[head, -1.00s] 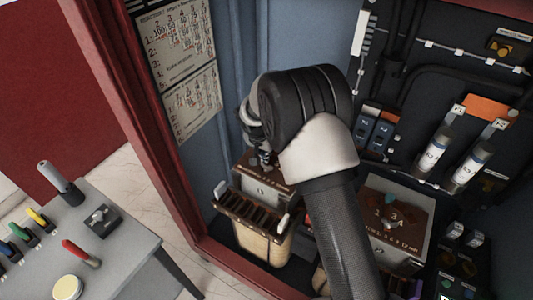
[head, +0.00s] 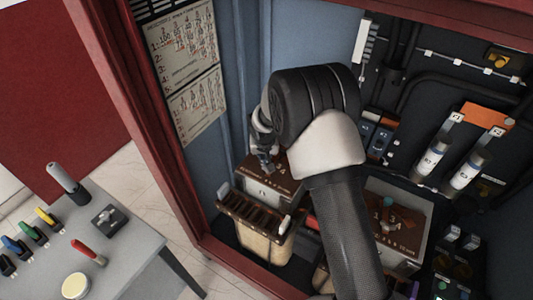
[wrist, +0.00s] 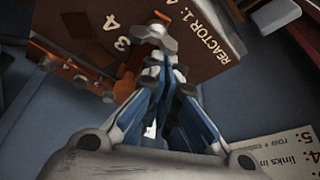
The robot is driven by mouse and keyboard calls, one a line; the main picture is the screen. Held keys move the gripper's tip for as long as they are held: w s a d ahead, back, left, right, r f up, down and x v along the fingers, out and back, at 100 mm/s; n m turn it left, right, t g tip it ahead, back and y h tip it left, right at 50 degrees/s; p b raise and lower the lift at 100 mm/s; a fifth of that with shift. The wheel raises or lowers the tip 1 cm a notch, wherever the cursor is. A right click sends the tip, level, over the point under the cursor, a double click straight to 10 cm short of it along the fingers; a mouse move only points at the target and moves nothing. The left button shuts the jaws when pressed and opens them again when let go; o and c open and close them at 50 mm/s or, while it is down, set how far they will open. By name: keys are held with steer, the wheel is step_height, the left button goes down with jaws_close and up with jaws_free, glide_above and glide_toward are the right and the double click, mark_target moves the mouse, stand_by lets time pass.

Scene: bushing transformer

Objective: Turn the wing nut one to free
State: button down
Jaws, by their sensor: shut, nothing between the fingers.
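My gripper (wrist: 153,66) is shut, with its fingertips close together at the brown-topped box marked REACTOR 1 (wrist: 195,40). A grey metal piece that looks like a wing nut (wrist: 152,33) lies just beyond the fingertips in the wrist view. I cannot tell whether the fingers touch it. In the head view my gripper (head: 266,162) reaches down over the brown top of this box (head: 290,184), and the nut cannot be made out there. The numbers 3 and 4 are printed on the box top next to orange parts (wrist: 78,55) with small studs.
A second brown-topped box (head: 408,208) stands right of my arm. A slotted tan-sided holder (head: 262,243) stands in front of the first box. Fuse-like cylinders (head: 433,156) line the right wall. A grey table (head: 130,248) with tools is outside at left.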

steer(key=shift+s+a+n+y+p, duration=0.2)
steer(key=shift+n+y+p, duration=0.15)
steer(key=shift+n, duration=0.55)
steer(key=shift+s+a, duration=0.15)
steer(key=shift+a, duration=0.1)
steer(key=shift+s+a+f+b, duration=0.1)
steer(key=shift+s+a+b, duration=0.15)
steer(key=shift+s+b, duration=0.45)
steer(key=shift+w+a, duration=0.1)
steer(key=shift+w, duration=0.05)
stand_by(0.5)
steer(key=shift+a+b, duration=0.45)
steer(key=shift+a, duration=0.3)
